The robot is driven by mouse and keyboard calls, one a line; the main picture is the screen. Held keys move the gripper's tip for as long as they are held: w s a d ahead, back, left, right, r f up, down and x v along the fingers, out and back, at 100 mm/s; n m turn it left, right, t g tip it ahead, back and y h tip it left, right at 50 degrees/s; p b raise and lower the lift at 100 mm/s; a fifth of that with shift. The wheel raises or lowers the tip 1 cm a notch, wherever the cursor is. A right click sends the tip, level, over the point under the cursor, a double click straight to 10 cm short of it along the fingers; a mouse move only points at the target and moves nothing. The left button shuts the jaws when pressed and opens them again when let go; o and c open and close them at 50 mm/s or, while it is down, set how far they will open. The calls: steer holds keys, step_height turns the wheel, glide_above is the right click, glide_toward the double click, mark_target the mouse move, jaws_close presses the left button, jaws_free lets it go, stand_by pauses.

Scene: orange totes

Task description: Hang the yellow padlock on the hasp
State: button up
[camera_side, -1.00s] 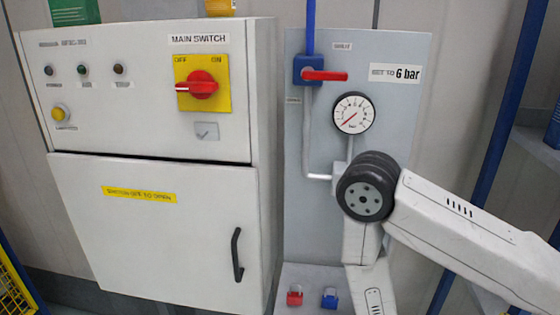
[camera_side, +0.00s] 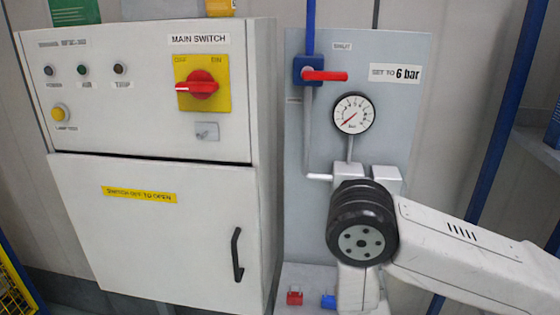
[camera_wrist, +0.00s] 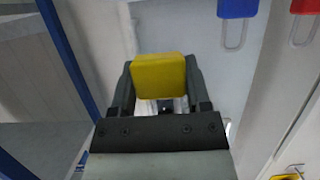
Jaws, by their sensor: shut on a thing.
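The yellow padlock (camera_wrist: 159,76) is between the two dark fingers of my gripper (camera_wrist: 160,85) in the wrist view. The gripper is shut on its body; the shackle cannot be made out. In the side view my gripper and the yellow padlock do not show; only my arm shows at the right. The likely hasp (camera_side: 207,131) is a small grey metal plate on the white cabinet, just below the yellow switch plate (camera_side: 221,101) with its red handle. The padlock is well away from it.
A red padlock (camera_side: 294,298) and a blue padlock (camera_side: 328,301) are at the bottom of the grey panel (camera_side: 310,235). A red-handled valve (camera_side: 324,75) and a gauge (camera_side: 353,113) project from that panel. The cabinet door handle (camera_side: 237,254) sticks out below the switch.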

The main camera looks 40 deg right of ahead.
steer(key=shift+s+a, duration=1)
steer(key=w+a+r+n+t+y, duration=0.1)
steer(key=w+a+r, duration=0.5)
steer(key=w+a, duration=0.3)
steer(key=w+a+r, duration=0.5)
steer(key=w+a, duration=0.3)
steer(key=w+a+r, duration=0.3)
steer(key=r, duration=0.5)
steer(key=w+a+r+n+t+y, duration=0.1)
steer(key=w+a+r, duration=0.1)
steer(key=r, duration=0.7)
steer(key=w+a+r, duration=0.3)
steer(key=w+r, duration=0.1)
steer(key=r, duration=0.4)
steer(key=shift+w+a+r+n+y, duration=0.2)
steer(key=shift+w+a+n+y, duration=0.15)
steer(key=shift+n+y, duration=0.05)
steer(key=shift+w+d, duration=0.15)
steer(key=shift+d, duration=0.05)
